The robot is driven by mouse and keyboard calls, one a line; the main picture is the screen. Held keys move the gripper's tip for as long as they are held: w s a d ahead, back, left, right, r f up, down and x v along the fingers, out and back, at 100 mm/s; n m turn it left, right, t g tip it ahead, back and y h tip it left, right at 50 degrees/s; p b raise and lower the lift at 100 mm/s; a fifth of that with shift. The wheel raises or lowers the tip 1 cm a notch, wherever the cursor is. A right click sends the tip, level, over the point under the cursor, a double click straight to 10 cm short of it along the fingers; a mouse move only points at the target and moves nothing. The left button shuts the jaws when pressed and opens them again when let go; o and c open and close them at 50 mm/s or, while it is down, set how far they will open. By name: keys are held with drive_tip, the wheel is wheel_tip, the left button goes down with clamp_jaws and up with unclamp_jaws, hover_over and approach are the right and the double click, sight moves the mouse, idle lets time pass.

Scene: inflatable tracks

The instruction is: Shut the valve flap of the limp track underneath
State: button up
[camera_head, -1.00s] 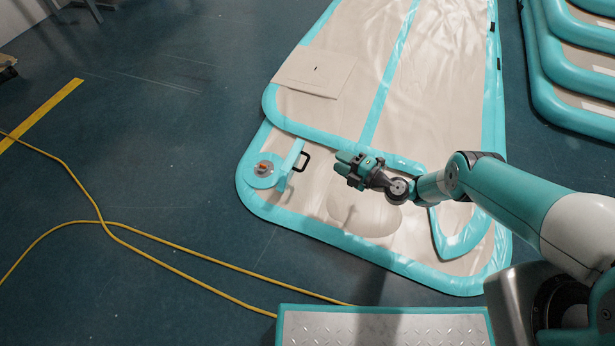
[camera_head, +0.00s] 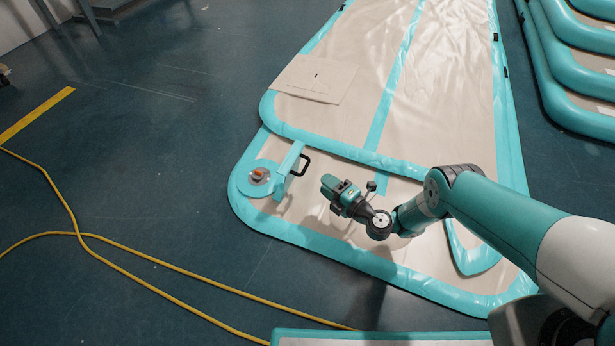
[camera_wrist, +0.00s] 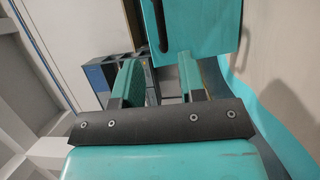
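The limp track underneath (camera_head: 300,236) is beige with a teal border and sticks out at the front. On its left corner is a round teal valve (camera_head: 258,177) with an orange centre, uncovered. The teal valve flap (camera_head: 290,168) stands up at the valve's right side, its black handle (camera_head: 304,165) facing right. My gripper (camera_head: 328,184) is empty, to the right of the flap and apart from it. In the wrist view my gripper's fingers (camera_wrist: 160,80) are spread, with the flap (camera_wrist: 205,25) and its handle (camera_wrist: 161,25) ahead.
Another track (camera_head: 440,90) lies on top, with a beige square panel (camera_head: 316,78) on it. A yellow cable (camera_head: 150,270) crosses the floor at left. Stacked teal mats (camera_head: 575,60) stand at right. The dark floor left of the tracks is mostly clear.

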drive_tip(key=b+x, duration=0.7)
drive_tip(key=x, duration=0.1)
drive_tip(key=shift+w, duration=0.25)
drive_tip(key=shift+a, duration=0.1)
drive_tip(key=shift+c, duration=0.3)
